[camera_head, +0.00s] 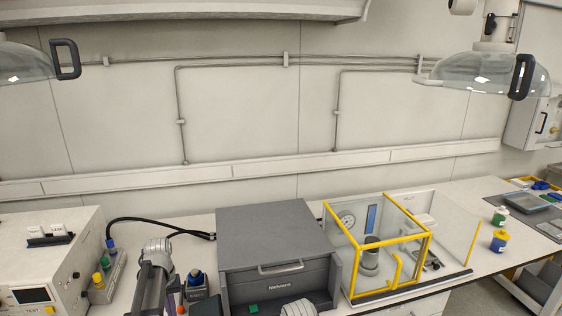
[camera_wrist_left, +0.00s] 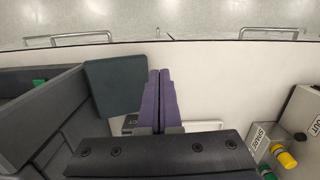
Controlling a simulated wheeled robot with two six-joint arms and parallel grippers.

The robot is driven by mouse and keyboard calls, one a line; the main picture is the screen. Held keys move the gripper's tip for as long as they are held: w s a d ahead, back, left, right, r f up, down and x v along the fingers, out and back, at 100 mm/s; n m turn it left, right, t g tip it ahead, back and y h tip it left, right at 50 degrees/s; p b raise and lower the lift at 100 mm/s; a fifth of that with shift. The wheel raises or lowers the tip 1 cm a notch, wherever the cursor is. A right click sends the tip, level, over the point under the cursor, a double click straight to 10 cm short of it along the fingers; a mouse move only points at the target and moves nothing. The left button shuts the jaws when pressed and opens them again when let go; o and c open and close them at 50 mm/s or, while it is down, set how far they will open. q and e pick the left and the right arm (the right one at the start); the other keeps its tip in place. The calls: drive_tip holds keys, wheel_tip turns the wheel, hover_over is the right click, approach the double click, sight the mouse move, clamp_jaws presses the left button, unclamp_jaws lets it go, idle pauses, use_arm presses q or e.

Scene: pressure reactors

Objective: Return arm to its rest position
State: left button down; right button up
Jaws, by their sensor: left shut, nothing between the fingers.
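My left gripper (camera_wrist_left: 160,74) shows in the left wrist view with its two purple fingers pressed together and nothing between them. The fingers are over the white bench, beside a dark green-grey block (camera_wrist_left: 115,85). My right gripper is not in view.
A grey box with a handle (camera_head: 281,268) stands right of my left arm. A yellow-framed clear enclosure (camera_head: 430,255) is beside it. A white instrument (camera_head: 45,265) is at the left. Clear hoods (camera_head: 480,72) hang above.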

use_arm(q)
drive_tip(key=s+d+m, duration=0.3)
drive_tip(key=s+d, duration=0.6)
drive_tip(key=d, duration=0.4)
drive_tip(key=s+d+m+t+y, duration=0.1)
drive_tip(key=s+d+m, duration=0.3)
drive_tip(key=s+d, duration=0.5)
drive_tip(key=d, duration=0.5)
drive_tip(key=shift+s, duration=0.4)
